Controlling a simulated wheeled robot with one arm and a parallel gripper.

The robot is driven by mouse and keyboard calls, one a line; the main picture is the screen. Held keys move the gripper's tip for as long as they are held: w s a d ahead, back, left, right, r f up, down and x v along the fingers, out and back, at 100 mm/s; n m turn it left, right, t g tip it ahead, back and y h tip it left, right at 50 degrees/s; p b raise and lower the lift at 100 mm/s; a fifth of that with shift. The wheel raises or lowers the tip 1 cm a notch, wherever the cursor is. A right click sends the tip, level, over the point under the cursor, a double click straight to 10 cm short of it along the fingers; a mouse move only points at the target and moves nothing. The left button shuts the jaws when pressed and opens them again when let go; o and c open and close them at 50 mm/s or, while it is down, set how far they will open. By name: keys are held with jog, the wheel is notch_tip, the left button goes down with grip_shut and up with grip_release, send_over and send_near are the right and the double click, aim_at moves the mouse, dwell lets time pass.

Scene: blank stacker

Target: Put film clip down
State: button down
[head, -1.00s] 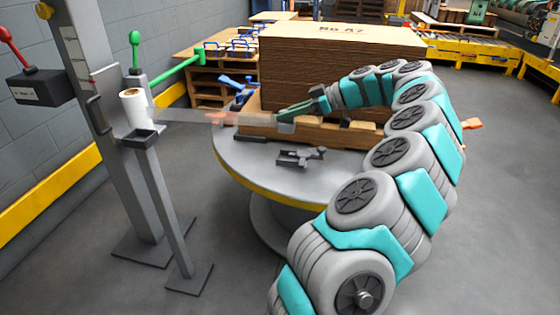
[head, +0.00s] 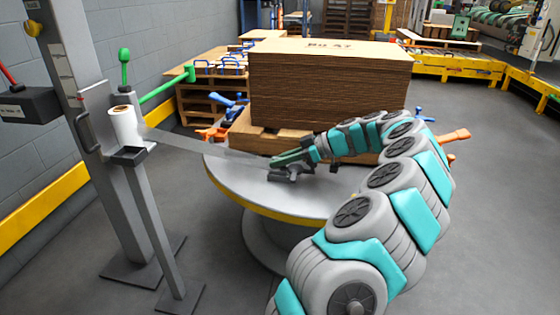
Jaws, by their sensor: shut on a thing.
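My gripper (head: 284,160) is low over the round grey table, at the front left of the cardboard stack. It is shut at the end of a translucent film strip (head: 205,147). The strip stretches right from a white film roll (head: 124,124) on the grey post. The film clip at the strip's end is mostly hidden by the green jaws. A dark grey bracket-like piece (head: 283,174) sits on the table (head: 250,187) just under the jaws. I cannot tell whether the held clip touches it.
A tall brown cardboard stack (head: 330,90) stands on a wooden pallet (head: 243,136) on the table. Blue and orange clamp handles stick out at its sides. The grey post (head: 112,165) stands left. The table's front is clear.

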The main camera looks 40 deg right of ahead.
jog(key=shift+f+b, duration=0.15)
jog(key=shift+b, duration=0.15)
jog(key=c, duration=0.8)
grip_release()
jog(key=shift+c, duration=0.2)
jog(key=shift+r, duration=0.2)
jog(key=shift+s+d+r+p, duration=0.1)
jog(key=shift+p, duration=0.25)
jog(key=v, duration=1.1)
jog(key=shift+s+d+p, duration=0.25)
jog(key=shift+p, duration=0.05)
